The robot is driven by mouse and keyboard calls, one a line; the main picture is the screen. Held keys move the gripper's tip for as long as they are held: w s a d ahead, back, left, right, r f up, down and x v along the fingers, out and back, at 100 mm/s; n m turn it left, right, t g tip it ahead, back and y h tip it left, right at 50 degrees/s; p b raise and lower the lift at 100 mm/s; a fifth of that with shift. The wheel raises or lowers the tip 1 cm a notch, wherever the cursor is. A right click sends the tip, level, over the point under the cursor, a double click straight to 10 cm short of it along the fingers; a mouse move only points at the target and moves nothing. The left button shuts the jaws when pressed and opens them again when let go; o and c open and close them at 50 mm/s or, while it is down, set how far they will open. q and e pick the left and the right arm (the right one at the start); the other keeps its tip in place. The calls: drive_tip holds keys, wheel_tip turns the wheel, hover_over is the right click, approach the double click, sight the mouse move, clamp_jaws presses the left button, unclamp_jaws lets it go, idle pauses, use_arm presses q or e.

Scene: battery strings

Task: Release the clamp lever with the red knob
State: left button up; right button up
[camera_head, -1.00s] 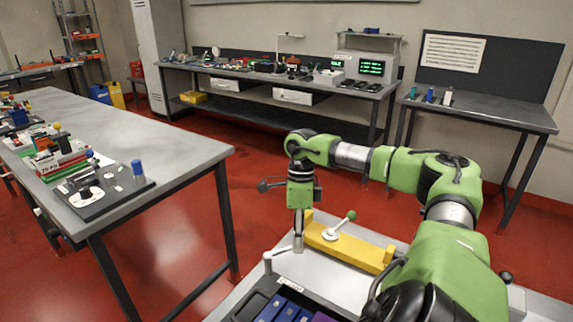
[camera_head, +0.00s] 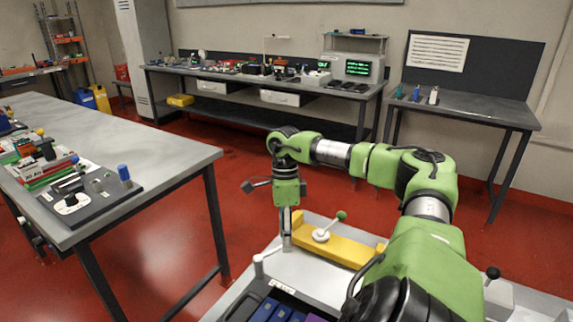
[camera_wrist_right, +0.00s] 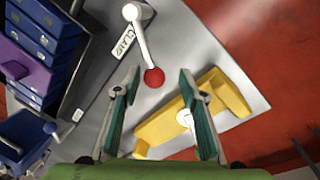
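The clamp lever is a white rod (camera_wrist_right: 142,40) with a red knob (camera_wrist_right: 154,77) in the right wrist view, beside a label reading CLAMP (camera_wrist_right: 124,41). In the head view its pale post and rod (camera_head: 261,261) show left of my right gripper (camera_head: 287,243), and the red knob is hidden. My right gripper points down there. In the wrist view its two fingers (camera_wrist_right: 158,80) are apart, with the red knob in the gap near the fingertips. I cannot tell whether a finger touches it. My left gripper is not in view.
A yellow bar (camera_head: 341,249) with a green-knobbed white lever (camera_head: 330,228) lies close right of my right gripper. A dark tray with blue blocks (camera_head: 268,309) is in front. A workbench (camera_head: 120,165) with parts stands left. Red floor separates it from the back benches.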

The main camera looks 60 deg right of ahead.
drive_tip(key=shift+f, duration=0.15)
wheel_tip(320, 180, up, 12)
drive_tip(key=w+d, duration=0.1)
drive_tip(key=shift+w+d+f, duration=0.15)
drive_tip(key=shift+w+d, duration=0.05)
drive_tip(key=shift+d, duration=0.15)
idle(0.5)
idle(0.6)
